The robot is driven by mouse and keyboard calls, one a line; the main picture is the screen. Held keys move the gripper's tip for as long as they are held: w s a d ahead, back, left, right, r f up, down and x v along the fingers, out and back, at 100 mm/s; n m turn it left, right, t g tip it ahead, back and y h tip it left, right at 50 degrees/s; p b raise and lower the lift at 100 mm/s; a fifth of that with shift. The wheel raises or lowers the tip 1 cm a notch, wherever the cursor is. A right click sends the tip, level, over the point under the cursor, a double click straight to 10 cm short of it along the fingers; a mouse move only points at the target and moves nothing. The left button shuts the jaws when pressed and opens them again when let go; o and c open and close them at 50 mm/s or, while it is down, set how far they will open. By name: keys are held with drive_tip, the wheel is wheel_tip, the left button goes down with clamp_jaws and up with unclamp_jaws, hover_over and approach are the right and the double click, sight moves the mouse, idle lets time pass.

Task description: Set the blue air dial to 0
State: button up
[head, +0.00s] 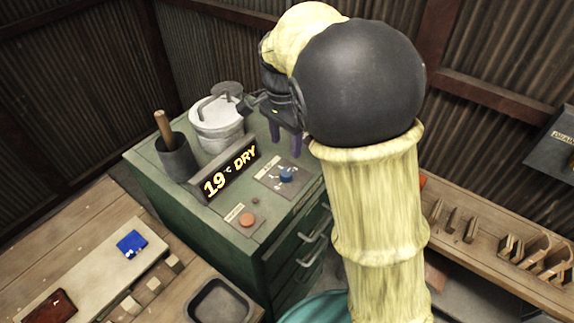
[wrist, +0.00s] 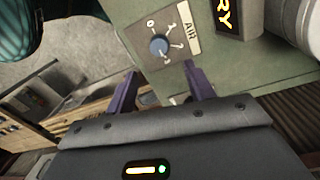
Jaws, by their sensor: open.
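The blue air dial (head: 286,175) sits on a grey plate on top of the green cabinet (head: 190,215). In the wrist view the blue dial (wrist: 159,45) has number marks around it and an AIR label beside it. The 0 mark is at its upper left in that view. A pale mark on the knob seems to point to the lower right, away from 0, but it is small. My gripper (head: 287,142) is open and empty, above the cabinet top just behind the dial. In the wrist view its purple fingers (wrist: 160,84) are apart, with the dial beyond them, untouched.
A lit display (head: 230,174) reading 19°C DRY stands left of the dial. An orange button (head: 247,219) is in front. A lidded metal pot (head: 216,122) and a dark cup (head: 176,158) with a wooden handle stand behind.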

sight(287, 171)
drive_tip(key=f, duration=0.4)
drive_tip(key=f+p, duration=0.1)
drive_tip(key=f, duration=0.4)
drive_tip(key=shift+s+d+f, duration=0.1)
drive_tip(key=shift+s+d, duration=0.05)
drive_tip(key=shift+s, duration=0.05)
drive_tip(key=c, duration=1)
